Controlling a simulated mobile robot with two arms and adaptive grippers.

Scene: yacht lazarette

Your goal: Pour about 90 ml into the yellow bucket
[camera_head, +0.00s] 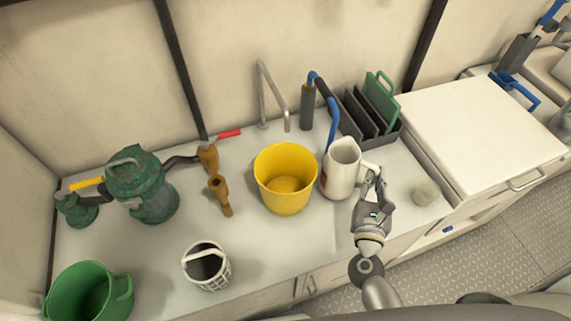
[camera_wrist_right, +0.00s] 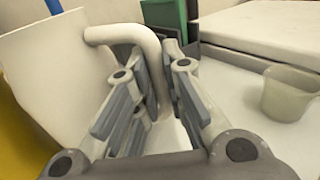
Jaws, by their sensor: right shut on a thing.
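The yellow bucket (camera_head: 285,190) stands upright on the white counter, and no liquid can be made out in it. A white jug (camera_head: 341,172) with a reddish mark on its side is just right of the bucket, upright or nearly so. My right gripper (camera_head: 374,186) is shut on the jug's handle at its right side. In the right wrist view the gripper (camera_wrist_right: 153,105) has its fingers around the white handle (camera_wrist_right: 135,36); the jug's body is at the left. I cannot tell whether the jug touches the counter. My left gripper is not in view.
A green bucket (camera_head: 90,292) and a white basket-like container (camera_head: 207,266) stand at the front left. A green corroded pump (camera_head: 142,184) and brown fittings (camera_head: 218,194) are left of the bucket. A rack (camera_head: 370,119) stands behind the jug. A small cup (camera_head: 425,192) is at right.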

